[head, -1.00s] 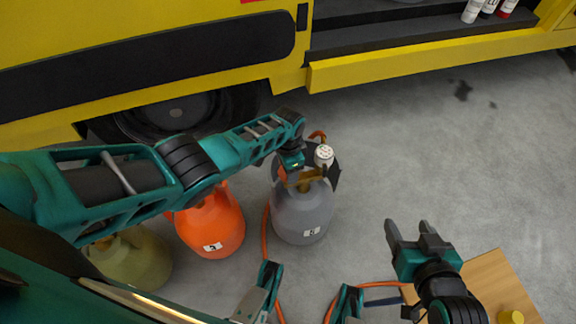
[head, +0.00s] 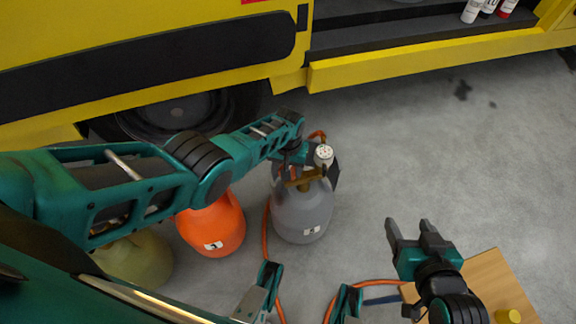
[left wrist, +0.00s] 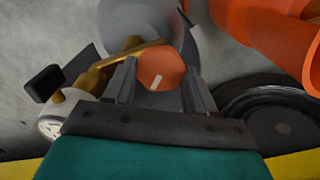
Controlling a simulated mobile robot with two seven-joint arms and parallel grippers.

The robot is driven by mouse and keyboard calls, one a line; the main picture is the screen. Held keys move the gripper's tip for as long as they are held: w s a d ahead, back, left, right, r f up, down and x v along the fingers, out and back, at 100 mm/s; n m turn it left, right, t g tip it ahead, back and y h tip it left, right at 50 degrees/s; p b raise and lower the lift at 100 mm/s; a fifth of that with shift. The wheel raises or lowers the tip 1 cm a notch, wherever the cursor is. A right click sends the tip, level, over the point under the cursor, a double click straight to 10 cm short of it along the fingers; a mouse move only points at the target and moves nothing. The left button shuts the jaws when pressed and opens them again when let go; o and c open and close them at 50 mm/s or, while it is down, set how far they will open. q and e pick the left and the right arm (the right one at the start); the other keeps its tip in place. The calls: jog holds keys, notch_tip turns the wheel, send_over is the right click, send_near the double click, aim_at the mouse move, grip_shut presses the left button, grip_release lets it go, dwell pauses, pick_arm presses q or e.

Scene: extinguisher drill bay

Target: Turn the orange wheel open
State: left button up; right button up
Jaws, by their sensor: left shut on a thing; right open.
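The orange wheel (left wrist: 161,69), with a pale mark on its face, shows in the left wrist view on the brass valve (left wrist: 122,62) of the grey cylinder (head: 302,212). My left gripper (left wrist: 160,84) is shut on the wheel, with one finger on each side of it. In the head view my left wrist hides the wheel above the cylinder. The cylinder stands upright with a small label and a round white gauge (head: 324,155). My right gripper (head: 421,230) is open and empty over the floor, near a wooden surface, apart from the cylinder.
An orange cylinder (head: 213,228) and an olive one (head: 136,262) stand left of the grey one, partly under my left arm. A yellow truck (head: 420,68) with a dark wheel is behind. An orange hose (head: 265,238) lies on the floor.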

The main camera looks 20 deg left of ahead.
pick_arm(q)
jog(key=n, duration=0.6)
dwell(0.6)
jog(key=o, duration=0.8)
jog(key=shift+c, duration=0.2)
jog(key=shift+r, duration=0.1)
